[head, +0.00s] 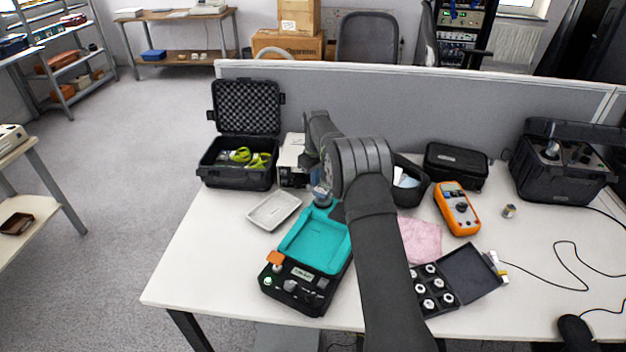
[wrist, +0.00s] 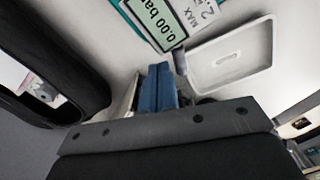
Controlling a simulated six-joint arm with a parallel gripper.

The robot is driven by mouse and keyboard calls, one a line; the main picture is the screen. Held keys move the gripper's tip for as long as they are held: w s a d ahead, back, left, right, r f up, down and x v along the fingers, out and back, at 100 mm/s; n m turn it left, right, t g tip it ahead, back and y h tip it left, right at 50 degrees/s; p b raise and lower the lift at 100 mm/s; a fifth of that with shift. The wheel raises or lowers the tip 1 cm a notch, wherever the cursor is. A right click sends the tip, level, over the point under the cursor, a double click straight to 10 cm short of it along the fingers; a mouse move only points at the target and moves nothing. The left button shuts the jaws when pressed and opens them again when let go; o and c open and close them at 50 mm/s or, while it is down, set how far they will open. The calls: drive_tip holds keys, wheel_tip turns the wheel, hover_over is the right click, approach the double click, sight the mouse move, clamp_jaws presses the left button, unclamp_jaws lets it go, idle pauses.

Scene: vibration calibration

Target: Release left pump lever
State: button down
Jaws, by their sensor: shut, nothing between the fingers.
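A black device with a teal top (head: 318,238) lies on the table left of my arm. I cannot tell whether that rod is the left pump lever. My gripper (head: 322,197) is over the far end of the teal top. Its blue fingers (wrist: 157,85) are shut together and empty. My arm hides part of the device's right side.
A white tray (head: 274,210) lies left of the gripper. An open black case (head: 237,162) and a white box (head: 292,162) stand behind it. An orange multimeter (head: 457,208), pink cloth (head: 420,240) and black parts box (head: 470,277) lie right of my arm. The front left table is clear.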

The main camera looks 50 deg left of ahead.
wheel_tip(320, 180, up, 7)
idle(0.6)
drive_tip(key=shift+f, duration=0.15)
wheel_tip(320, 180, down, 7)
drive_tip(key=w+m, duration=0.1)
drive_tip(key=m, duration=0.2)
drive_tip(key=shift+w+d, duration=0.25)
drive_tip(key=shift+d, duration=0.1)
idle(0.4)
